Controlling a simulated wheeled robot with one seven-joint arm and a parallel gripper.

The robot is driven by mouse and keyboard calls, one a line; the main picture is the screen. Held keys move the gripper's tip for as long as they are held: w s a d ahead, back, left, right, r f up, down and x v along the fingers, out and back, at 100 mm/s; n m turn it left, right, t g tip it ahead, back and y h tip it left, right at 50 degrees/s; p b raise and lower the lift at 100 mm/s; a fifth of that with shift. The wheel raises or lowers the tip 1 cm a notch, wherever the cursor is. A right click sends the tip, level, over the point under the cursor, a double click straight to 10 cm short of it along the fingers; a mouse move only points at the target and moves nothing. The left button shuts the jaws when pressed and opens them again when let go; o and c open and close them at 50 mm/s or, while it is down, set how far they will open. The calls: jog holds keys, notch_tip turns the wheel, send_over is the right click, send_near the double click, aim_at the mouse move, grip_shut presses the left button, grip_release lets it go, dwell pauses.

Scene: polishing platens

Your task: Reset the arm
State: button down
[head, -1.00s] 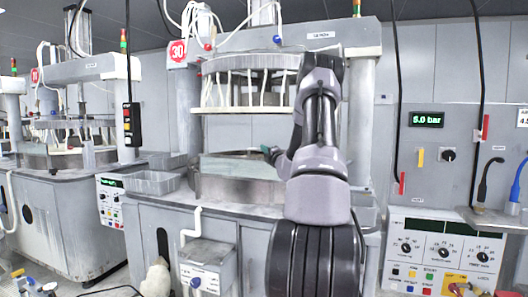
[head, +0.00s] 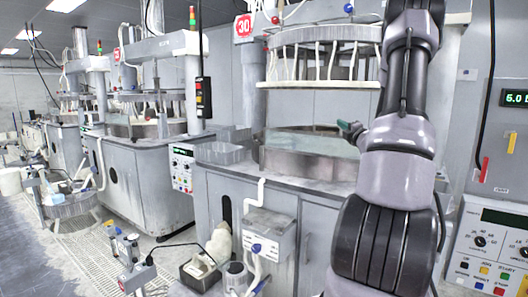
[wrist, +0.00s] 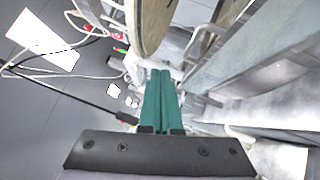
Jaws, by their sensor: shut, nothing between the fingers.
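My gripper (wrist: 160,84) shows in the wrist view as two green fingers lying side by side, shut with nothing between them. In the head view my gripper (head: 350,128) is a small green tip just above the polishing basin's rim, partly hidden by my raised arm. The steel polishing basin (head: 300,162) lies below and to the left of it. The ring-shaped upper platen (head: 322,85) with its hanging tubes is above the gripper. In the wrist view the platen's round edge (wrist: 148,25) is close beyond the fingers.
A control panel (head: 490,245) stands to the right. A grey tray (head: 222,152) juts out at the basin's left. More polishing machines (head: 140,165) stand at the left. A grated aisle (head: 95,250) runs at the left.

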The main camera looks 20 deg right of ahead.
jog(key=s+a+r+n+g+y, duration=0.1)
jog(key=a+r+n+g+y, duration=0.1)
jog(key=a+n+y, duration=0.35)
jog(key=s+a+r+n+g+y, duration=0.1)
jog(key=a+r+n+g+y, duration=0.1)
jog(key=a+n, duration=0.65)
jog(key=s+a+r+n+g+y, duration=0.1)
jog(key=a+r+n+g+y, duration=0.2)
jog(key=a, duration=0.8)
jog(key=s+a+n+g+y, duration=0.2)
jog(key=s+a+n+g, duration=0.2)
jog(key=s+a+n, duration=0.5)
jog(key=s+a+f+n+g+h, duration=0.35)
jog(key=s+a+n, duration=0.25)
jog(key=s+n, duration=0.45)
jog(key=s+d+r+n+t+h, duration=0.1)
jog(key=s+d+n+h, duration=0.3)
jog(key=s+n, duration=0.4)
jog(key=n+h, duration=0.1)
jog(key=n, duration=0.3)
jog(key=shift+s+d+r, duration=0.15)
jog(key=shift+s+d, duration=0.2)
jog(key=shift+d, duration=0.05)
